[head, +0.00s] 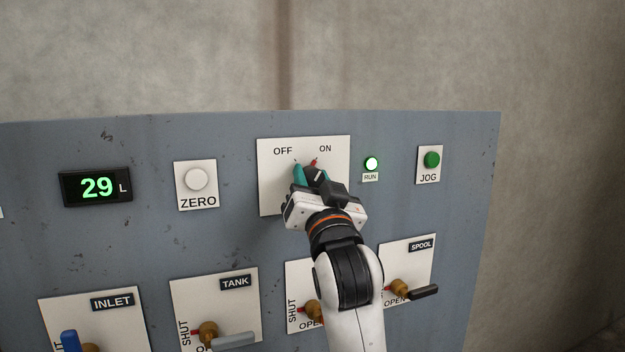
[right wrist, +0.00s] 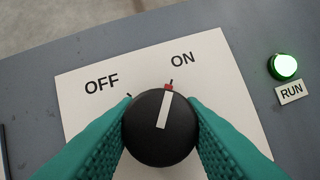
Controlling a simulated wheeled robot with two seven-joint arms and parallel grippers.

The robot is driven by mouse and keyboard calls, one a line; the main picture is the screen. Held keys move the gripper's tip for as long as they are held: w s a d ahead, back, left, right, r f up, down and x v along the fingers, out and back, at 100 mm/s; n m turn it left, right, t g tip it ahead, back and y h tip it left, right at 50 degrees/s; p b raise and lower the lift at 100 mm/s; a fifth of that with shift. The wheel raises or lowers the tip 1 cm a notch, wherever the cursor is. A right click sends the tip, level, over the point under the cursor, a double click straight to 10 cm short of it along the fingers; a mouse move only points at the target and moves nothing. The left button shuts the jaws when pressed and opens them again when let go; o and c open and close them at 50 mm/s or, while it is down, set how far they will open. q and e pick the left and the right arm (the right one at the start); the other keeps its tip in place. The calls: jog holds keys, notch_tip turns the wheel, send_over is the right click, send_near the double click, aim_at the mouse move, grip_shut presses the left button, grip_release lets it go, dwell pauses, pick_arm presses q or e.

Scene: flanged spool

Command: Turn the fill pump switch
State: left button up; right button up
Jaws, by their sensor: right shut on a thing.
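The fill pump switch is a round black knob (right wrist: 158,130) with a white pointer line, on a white plate (right wrist: 85,80) marked OFF and ON. In the right wrist view the pointer lines up with the red mark under ON. The green RUN lamp (right wrist: 284,66) is lit; it also shows in the head view (head: 371,164). My right gripper (head: 312,174) is at the switch plate, its teal fingers shut on the knob from both sides. In the head view the gripper hides most of the knob (head: 318,172). My left gripper is not in view.
On the grey panel (head: 225,245), a display (head: 96,187) reads 29 L. A white ZERO button (head: 196,179) is left of the switch, a green JOG button (head: 432,159) right. Below are valve handles, including TANK (head: 235,340) and SPOOL (head: 424,292); my right arm covers part of one plate.

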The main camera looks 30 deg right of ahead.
jog(key=n+y+p, duration=0.1)
jog(key=n, duration=0.1)
jog(key=n+t+y, duration=0.1)
jog(key=n+y, duration=0.1)
jog(key=n, duration=0.1)
jog(key=shift+d+r+p, duration=0.1)
jog(key=shift+r+p, duration=0.05)
jog(key=shift+p, duration=0.25)
jog(key=n+y+p, duration=0.1)
jog(key=n, duration=0.2)
jog(key=n+y+p, duration=0.1)
jog(key=n, duration=0.2)
jog(key=shift+y, duration=0.3)
jog(key=n+y+p, duration=0.1)
jog(key=n+y, duration=0.1)
jog(key=n, duration=0.2)
jog(key=n+y+p, duration=0.1)
jog(key=n+p, duration=0.1)
jog(key=n, duration=0.1)
jog(key=shift+n+g+y, duration=0.4)
jog(key=shift+n+p, duration=0.3)
jog(key=o, duration=1)
jog(key=shift+f, duration=0.2)
